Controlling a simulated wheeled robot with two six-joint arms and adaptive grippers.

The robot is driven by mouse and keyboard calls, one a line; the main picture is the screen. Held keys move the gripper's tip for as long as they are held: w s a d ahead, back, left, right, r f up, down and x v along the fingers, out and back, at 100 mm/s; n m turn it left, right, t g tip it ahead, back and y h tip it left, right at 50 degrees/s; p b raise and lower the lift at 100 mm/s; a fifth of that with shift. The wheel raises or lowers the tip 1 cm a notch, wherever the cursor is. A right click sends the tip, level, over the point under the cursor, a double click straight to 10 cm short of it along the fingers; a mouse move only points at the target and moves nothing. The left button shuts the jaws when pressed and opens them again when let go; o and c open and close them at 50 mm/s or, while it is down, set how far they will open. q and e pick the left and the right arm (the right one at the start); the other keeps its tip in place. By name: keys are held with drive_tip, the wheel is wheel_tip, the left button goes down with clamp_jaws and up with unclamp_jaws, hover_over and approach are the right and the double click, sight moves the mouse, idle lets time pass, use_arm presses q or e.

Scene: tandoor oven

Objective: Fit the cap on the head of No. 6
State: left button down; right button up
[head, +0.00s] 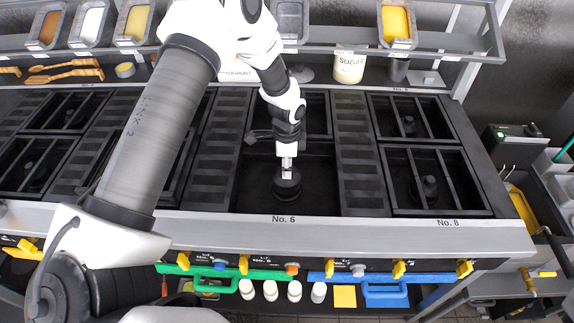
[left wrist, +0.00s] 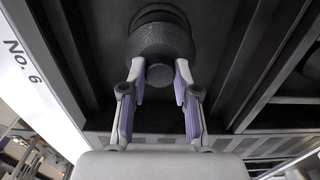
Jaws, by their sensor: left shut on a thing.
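My left gripper (head: 287,172) comes down over the open well of the burner marked No. 6 (head: 284,219). It is shut on the dark round cap (head: 287,189), holding it by its central knob; in the left wrist view the fingertips (left wrist: 160,76) pinch the knob from both sides and the cap (left wrist: 160,42) spreads beyond it. Dark rings (left wrist: 158,12) show past the cap's far edge. The head of No. 6 is mostly hidden under the cap, and I cannot tell whether the two touch. My right gripper is not in view.
The No. 8 burner (head: 430,187) at right has a grate over it. A shelf (head: 450,42) with food trays and a sugar jar (head: 349,66) runs behind the stove. Yellow knobs (head: 399,269), a green bar and a blue bar (head: 385,291) line the front.

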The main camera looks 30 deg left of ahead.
use_arm(q)
drive_tip(key=shift+f+b, duration=0.85)
drive_tip(key=shift+f, duration=0.6)
drive_tip(key=c, duration=0.8)
unclamp_jaws()
drive_tip(key=shift+o, duration=0.2)
wheel_tip(320, 180, up, 8)
drive_tip(key=p, duration=0.6)
